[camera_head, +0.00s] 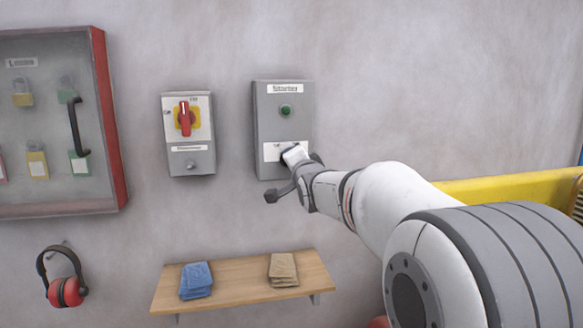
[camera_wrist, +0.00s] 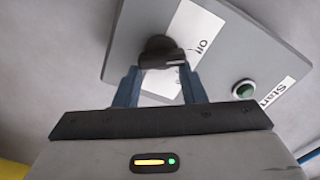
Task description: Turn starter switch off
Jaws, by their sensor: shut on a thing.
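The starter box (camera_head: 264,120) is a grey panel on the wall with a green lamp or button (camera_head: 285,110) and a white plate low on its front. My gripper (camera_head: 296,156) is at that lower plate and hides the switch in the head view. In the wrist view the starter switch (camera_wrist: 158,50) is a dark round knob with a pale mark. The blue-grey fingers of my gripper (camera_wrist: 160,72) are shut on it from both sides. An "Off" label (camera_wrist: 202,46) shows beside the knob. The green button (camera_wrist: 244,89) is farther right.
Left of the starter box is another box with a red and yellow rotary switch (camera_head: 185,119). A padlock cabinet (camera_head: 110,120) hangs farther left, above ear defenders (camera_head: 66,291). Below is a wooden shelf (camera_head: 235,282) with blue and tan cloths. A yellow part (camera_head: 510,187) is at right.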

